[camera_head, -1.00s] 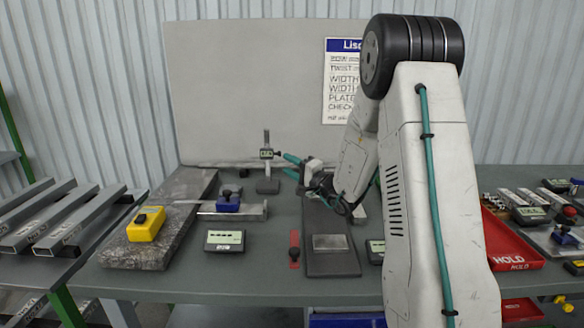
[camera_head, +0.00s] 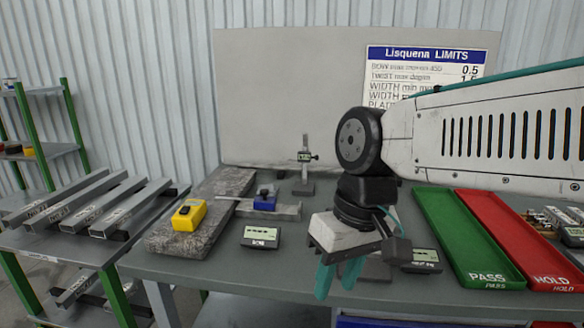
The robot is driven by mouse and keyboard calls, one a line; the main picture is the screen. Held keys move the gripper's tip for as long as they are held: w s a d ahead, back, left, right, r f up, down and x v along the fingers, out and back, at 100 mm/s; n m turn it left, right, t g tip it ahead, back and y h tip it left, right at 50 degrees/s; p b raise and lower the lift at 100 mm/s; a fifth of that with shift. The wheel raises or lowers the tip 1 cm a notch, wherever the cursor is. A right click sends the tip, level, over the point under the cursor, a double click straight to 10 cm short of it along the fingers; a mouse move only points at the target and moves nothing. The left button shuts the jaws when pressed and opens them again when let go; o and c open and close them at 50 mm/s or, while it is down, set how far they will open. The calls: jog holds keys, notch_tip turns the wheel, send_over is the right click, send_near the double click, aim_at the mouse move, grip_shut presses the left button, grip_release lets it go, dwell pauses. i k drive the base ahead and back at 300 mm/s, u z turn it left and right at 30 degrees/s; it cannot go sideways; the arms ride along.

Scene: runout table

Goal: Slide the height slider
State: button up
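The height gauge (camera_head: 304,178) stands upright at the back of the table, left of centre, with a thin vertical column on a grey block base. Its slider (camera_head: 304,157), a small dark head with a display and a knob at its right, sits around the upper half of the column. My gripper (camera_head: 339,279) is near the table's front, to the right of and nearer than the gauge. Its two teal fingers point down with a gap between them. It is clear of the gauge and appears empty.
A grey stone slab (camera_head: 175,238) carries a yellow device (camera_head: 188,214) at the left. The green PASS tray (camera_head: 455,215) and red HOLD tray (camera_head: 505,225) are at the right.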

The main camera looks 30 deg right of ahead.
aim_at(303, 157)
jog(key=u, duration=0.45)
jog(key=k, duration=0.55)
jog(key=u, duration=0.75)
jog(key=i, duration=1.35)
jog(key=z, duration=1.1)
jog(key=i, duration=0.35)
jog(key=z, duration=0.3)
